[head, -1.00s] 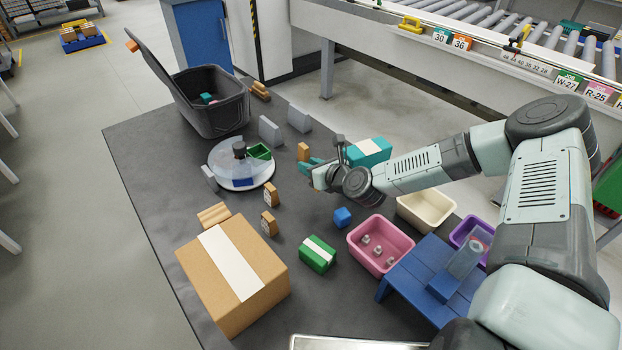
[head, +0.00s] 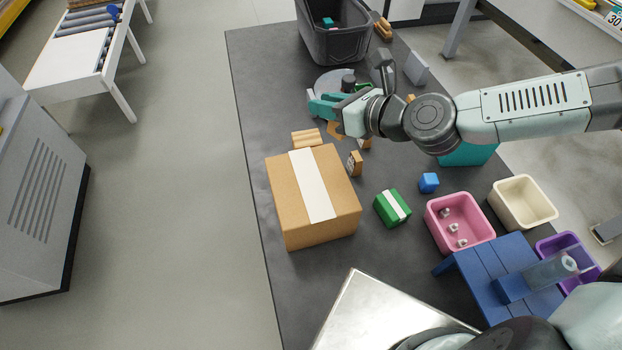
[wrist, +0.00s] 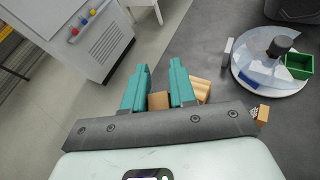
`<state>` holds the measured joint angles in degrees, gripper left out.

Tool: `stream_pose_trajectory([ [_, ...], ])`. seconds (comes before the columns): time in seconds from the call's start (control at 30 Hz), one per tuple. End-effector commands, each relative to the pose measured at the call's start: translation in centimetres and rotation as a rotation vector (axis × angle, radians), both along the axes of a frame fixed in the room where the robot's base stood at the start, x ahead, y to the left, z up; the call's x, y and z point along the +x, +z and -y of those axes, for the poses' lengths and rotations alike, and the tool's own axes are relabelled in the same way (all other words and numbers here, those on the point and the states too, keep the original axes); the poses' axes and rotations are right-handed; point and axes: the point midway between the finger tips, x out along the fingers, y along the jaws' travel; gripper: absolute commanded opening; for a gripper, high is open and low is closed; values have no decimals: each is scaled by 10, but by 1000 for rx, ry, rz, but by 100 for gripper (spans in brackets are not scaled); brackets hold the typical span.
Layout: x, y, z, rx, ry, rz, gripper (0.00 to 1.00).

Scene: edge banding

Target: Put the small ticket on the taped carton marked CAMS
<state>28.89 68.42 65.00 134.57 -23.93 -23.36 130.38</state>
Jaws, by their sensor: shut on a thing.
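My gripper (head: 322,105) is above the mat, its teal fingers shut on a small tan piece (head: 334,129), apparently the ticket. It also shows between the fingers in the wrist view (wrist: 158,101); I cannot read any print on it. A large brown carton (head: 275,190) with white tape stands below the gripper in the head view. A small green carton (head: 382,210) with white tape is to its right. A teal carton (head: 467,154) is partly hidden behind my arm. No CAMS mark is readable on any carton.
Small tan labelled blocks (head: 355,164) and a wooden piece (head: 306,138) stand near the brown carton. A round turntable (wrist: 256,82) is behind the gripper.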

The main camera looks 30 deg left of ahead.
Motion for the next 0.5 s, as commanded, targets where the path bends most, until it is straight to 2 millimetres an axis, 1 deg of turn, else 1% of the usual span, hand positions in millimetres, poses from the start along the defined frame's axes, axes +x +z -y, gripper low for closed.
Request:
stream_pose_trajectory([
  [0.03,-22,6,-6,-5,57,4,0],
  [0.1,-46,13,-12,-8,119,7,0],
  [0.2,-71,19,-16,-15,184,11,0],
  [0.3,-86,21,-18,-19,221,13,0],
  [0.37,-90,18,-18,-19,233,13,0],
  [0.5,-93,-7,-19,-20,239,11,0],
])
